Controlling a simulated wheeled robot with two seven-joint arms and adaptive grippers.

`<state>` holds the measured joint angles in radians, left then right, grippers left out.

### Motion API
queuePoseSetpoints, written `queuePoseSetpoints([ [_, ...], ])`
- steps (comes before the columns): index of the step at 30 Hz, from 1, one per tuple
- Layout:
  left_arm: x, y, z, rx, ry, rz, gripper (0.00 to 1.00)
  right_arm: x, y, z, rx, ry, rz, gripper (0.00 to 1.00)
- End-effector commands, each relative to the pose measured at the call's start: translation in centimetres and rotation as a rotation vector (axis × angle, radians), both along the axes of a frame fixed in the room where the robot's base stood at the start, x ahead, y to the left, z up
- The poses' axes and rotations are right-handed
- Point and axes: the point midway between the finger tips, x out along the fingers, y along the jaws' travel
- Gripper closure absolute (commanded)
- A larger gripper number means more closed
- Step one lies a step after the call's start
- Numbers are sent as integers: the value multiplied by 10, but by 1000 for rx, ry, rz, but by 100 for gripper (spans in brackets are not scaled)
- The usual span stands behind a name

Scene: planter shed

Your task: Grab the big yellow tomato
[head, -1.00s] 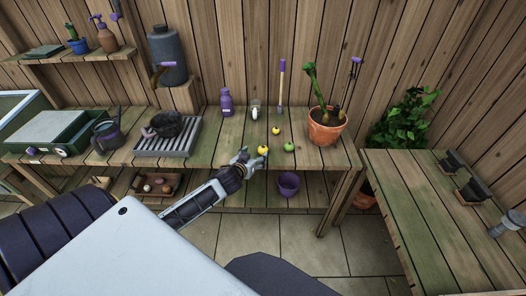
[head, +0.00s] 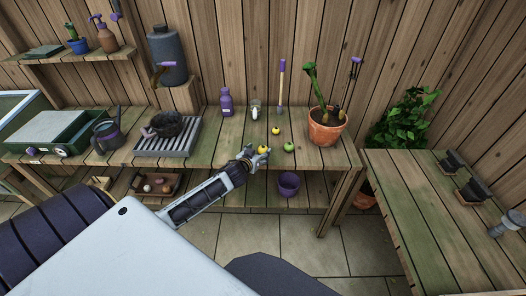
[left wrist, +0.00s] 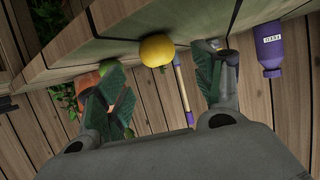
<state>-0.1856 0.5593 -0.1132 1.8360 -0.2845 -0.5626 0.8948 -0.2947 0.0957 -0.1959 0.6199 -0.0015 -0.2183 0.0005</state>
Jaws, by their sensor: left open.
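The big yellow tomato (head: 264,149) sits near the front edge of the wooden bench, mostly hidden behind my left gripper (head: 258,157) in the head view. In the left wrist view the tomato (left wrist: 156,50) shows beyond and between the two spread fingers of my left gripper (left wrist: 157,85). The fingers are open and empty, and the tomato looks clear of both. A smaller yellow tomato (head: 276,131) lies farther back on the bench. A green tomato (head: 288,147) lies just right of the big one. My right gripper is not in view.
A terracotta pot (head: 325,128) stands right of the tomatoes. A purple bottle (head: 226,102), a glass (head: 255,110) and a purple-topped tool (head: 281,88) are behind them. A grey slatted tray (head: 168,142) is to the left. A purple pot (head: 288,184) stands on the lower shelf.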

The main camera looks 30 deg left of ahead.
Motion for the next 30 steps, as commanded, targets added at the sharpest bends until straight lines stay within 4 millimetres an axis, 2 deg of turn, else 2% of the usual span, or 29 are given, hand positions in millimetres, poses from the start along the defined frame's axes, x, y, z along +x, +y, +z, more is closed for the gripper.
queuePoseSetpoints([
  [8, 4, 1, -2, 0, -1, 0, 32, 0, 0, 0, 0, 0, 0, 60],
  [30, 44, 8, -24, 0, 1, 0, 32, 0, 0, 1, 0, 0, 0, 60],
])
